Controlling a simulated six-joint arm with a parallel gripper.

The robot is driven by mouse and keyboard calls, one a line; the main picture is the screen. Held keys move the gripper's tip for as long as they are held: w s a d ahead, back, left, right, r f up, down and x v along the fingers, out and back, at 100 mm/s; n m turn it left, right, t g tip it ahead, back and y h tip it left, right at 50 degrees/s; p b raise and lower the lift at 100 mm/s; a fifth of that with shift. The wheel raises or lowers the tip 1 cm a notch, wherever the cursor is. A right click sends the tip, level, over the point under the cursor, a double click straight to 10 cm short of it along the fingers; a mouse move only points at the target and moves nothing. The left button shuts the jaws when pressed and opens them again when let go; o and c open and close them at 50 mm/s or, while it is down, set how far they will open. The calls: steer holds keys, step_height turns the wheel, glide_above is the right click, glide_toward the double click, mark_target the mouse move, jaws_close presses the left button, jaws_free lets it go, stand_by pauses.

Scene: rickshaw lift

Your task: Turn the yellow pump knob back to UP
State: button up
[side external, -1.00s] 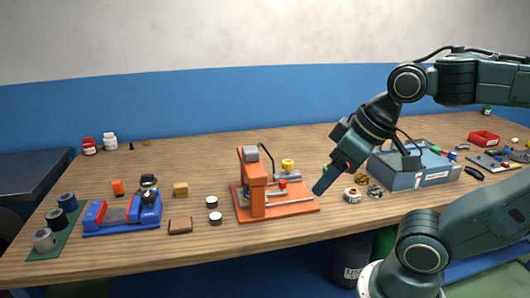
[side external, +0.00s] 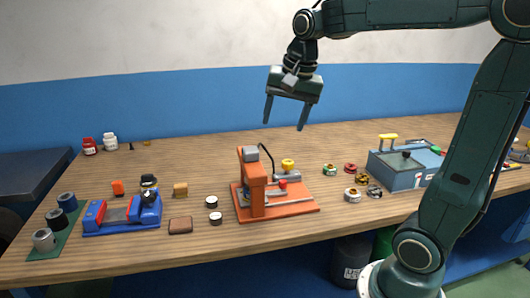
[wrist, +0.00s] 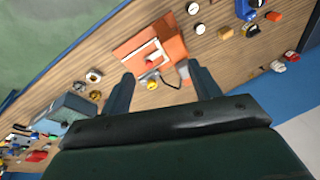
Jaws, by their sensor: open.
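The yellow pump knob (side external: 287,164) sits on a grey pump cylinder on the orange press (side external: 257,205) in the middle of the bench. It also shows in the wrist view (wrist: 152,85), between my fingers and well beyond them. Which way the knob is set is too small to tell. My gripper (side external: 284,124) is open and empty, high above the bench and above the press, with its two fingers pointing down. In the wrist view the fingers (wrist: 160,82) stand apart on either side of the press.
A grey-blue box (side external: 405,175) with a yellow handle stands right of the press, with several small rings (side external: 354,194) between them. A blue and red vise (side external: 122,214) is at left. Small black-and-white cylinders (side external: 215,218) lie just left of the press. The air around my gripper is clear.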

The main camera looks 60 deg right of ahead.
steer(key=w+d+m+g, duration=0.1)
steer(key=w+d+m, duration=0.3)
steer(key=w+d, duration=0.15)
steer(key=m+g+y, duration=0.1)
steer(key=m+g, duration=0.1)
steer(key=m, duration=1.2)
glide_above(288, 162)
step_height(288, 162, down, 12)
steer(key=shift+d, duration=0.15)
steer(key=shift+w+f, duration=0.1)
step_height(288, 162, down, 14)
steer(key=shift+r, duration=0.2)
steer(key=c, duration=1)
